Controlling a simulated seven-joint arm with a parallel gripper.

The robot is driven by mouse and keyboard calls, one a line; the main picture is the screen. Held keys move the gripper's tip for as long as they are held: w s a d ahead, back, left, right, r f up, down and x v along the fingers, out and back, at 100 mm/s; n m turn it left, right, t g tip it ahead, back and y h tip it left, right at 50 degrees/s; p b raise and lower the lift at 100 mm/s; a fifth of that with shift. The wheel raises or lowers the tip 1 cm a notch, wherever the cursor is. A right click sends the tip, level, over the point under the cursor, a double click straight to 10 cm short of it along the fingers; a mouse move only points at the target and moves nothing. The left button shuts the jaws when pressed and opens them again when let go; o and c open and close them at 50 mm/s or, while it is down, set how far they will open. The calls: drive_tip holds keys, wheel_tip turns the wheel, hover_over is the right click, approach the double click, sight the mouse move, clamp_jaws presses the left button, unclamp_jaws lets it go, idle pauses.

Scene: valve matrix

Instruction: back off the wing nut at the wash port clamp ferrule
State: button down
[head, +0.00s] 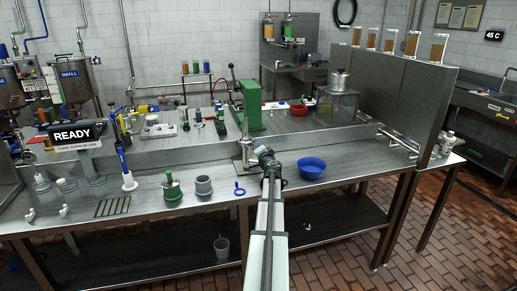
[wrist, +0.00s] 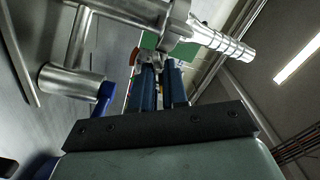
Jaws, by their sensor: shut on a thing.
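In the wrist view, a bright metal pipe fitting with a clamp body (wrist: 178,22) crosses the top, and a ribbed hose end (wrist: 228,43) points right. My gripper (wrist: 160,66) reaches up to the clamp with its two blue fingers. The fingers are closed on a small metal part just under the clamp, which appears to be the wing nut; the fingers hide most of it. In the head view, my gripper (head: 262,152) is at the metal fitting (head: 245,148) on the steel bench. The nut cannot be made out there.
A metal pipe stub (wrist: 72,82) and a blue lever (wrist: 104,98) are close left of the fingers. A blue bowl (head: 312,167) stands right of my arm. A blue ring (head: 239,188) and grey cup (head: 204,185) stand left. A green press (head: 249,108) stands behind.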

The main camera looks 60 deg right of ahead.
drive_tip(key=c, duration=1.3)
unclamp_jaws()
drive_tip(key=shift+o, duration=0.2)
drive_tip(key=v, duration=1.4)
drive_tip(key=shift+d, duration=0.1)
